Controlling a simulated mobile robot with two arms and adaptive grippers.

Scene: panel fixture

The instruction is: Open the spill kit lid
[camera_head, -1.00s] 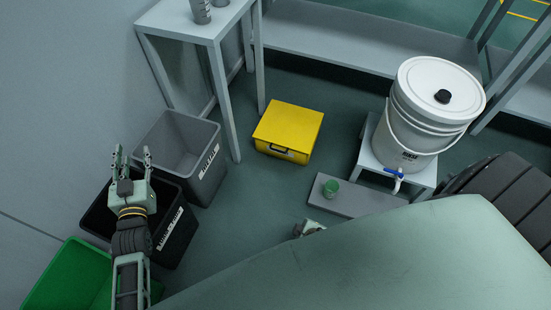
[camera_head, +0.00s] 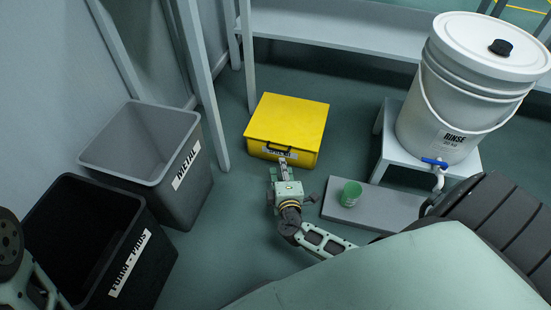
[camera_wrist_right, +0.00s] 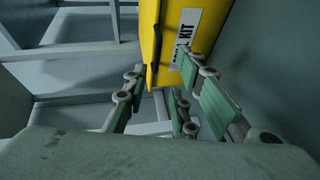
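The yellow spill kit (camera_head: 290,118) stands on the floor with its lid down flat. Its dark handle (camera_head: 277,148) and white label are on the front face. My right gripper (camera_head: 281,164) is at that front face, close below the handle. In the right wrist view the fingers of the right gripper (camera_wrist_right: 168,98) are spread apart. The dark handle (camera_wrist_right: 157,45) of the yellow kit (camera_wrist_right: 147,25) appears between and beyond them, beside the "KIT" label. I cannot tell whether a finger touches it. My left gripper is out of view; only part of that arm shows at the left edge.
A grey METAL bin (camera_head: 150,150) and a black FOAM PADS bin (camera_head: 85,235) stand left. A white RINSE bucket (camera_head: 470,90) sits on a stool at right. A green-topped cup (camera_head: 350,193) stands on a low grey slab (camera_head: 380,209). Table legs rise behind the kit's left.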

